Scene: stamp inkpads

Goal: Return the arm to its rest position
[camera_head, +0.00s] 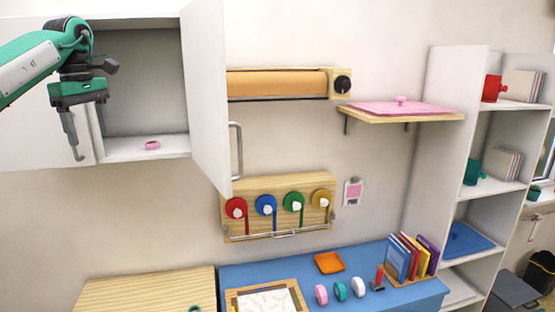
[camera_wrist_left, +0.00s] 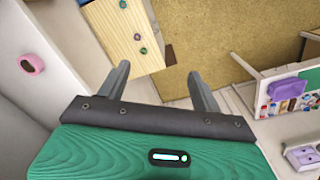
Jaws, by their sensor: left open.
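My left gripper (camera_head: 88,133) is raised at the upper left in the head view, in front of the open wall cabinet (camera_head: 140,150). In the left wrist view my left gripper (camera_wrist_left: 163,82) has its two fingers apart with nothing between them. The pink item (camera_wrist_left: 32,63) also shows at the left of the wrist view. My right gripper is not in view.
The open cabinet door (camera_head: 205,95) stands to the right of the arm. Below are a blue desk (camera_head: 400,298) with tape rolls, a stamp and books, and a wooden top (camera_head: 145,290). A pink-topped wall shelf (camera_head: 400,116) and white shelving (camera_head: 455,125) stand at right.

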